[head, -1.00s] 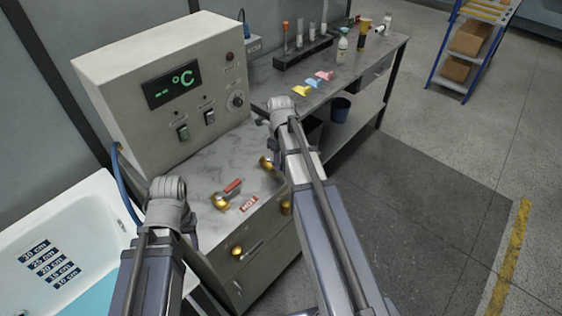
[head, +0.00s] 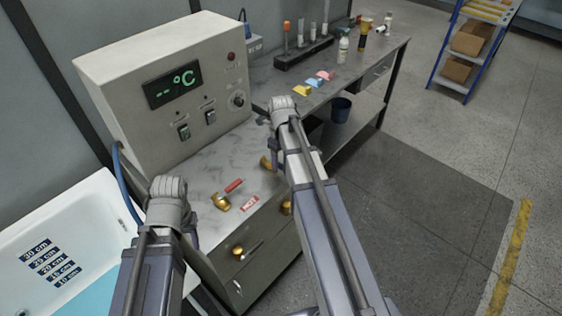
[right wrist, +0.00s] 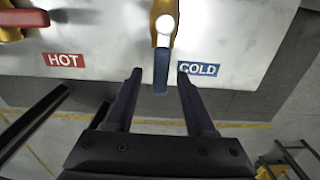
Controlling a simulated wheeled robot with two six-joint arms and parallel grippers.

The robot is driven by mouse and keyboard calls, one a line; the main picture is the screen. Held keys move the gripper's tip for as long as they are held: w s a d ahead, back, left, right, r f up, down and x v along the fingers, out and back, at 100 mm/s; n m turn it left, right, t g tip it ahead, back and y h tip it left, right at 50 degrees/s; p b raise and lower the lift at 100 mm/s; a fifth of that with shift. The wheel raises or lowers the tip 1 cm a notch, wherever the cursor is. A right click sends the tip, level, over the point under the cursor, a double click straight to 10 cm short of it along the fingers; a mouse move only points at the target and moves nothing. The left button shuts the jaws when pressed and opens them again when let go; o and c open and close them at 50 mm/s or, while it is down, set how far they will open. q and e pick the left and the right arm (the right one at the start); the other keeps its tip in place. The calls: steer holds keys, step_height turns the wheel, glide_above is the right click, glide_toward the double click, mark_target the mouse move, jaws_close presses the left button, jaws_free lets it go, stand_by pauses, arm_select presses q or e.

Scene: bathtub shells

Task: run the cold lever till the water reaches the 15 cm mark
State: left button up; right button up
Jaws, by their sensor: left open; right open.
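The blue cold lever (right wrist: 161,70) on its gold valve (right wrist: 165,22) is in the right wrist view, with the COLD label (right wrist: 198,69) beside it. My right gripper (right wrist: 160,75) is open, its fingertips either side of the lever's end, with no clear contact. In the head view my right arm hides the lever; part of the gold valve (head: 265,161) shows. The white tub (head: 97,190) at left has depth marks (head: 50,262) from 30 to 10 cm. Light-blue water (head: 88,297) stands near the 10 cm mark. My left gripper (head: 192,232) is open beside the tub, mostly hidden by its arm.
The red hot lever (head: 234,185) and HOT label (head: 249,204) are between my arms on the marble top. A control box (head: 160,95) with a "-- °C" display stands behind. A bench (head: 375,60) with bottles and coloured pieces lies beyond.

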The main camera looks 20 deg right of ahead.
mark_target(281, 166)
step_height(281, 166, up, 8)
steer(key=p, duration=0.7)
steer(key=shift+f, duration=0.15)
stand_by(6.8)
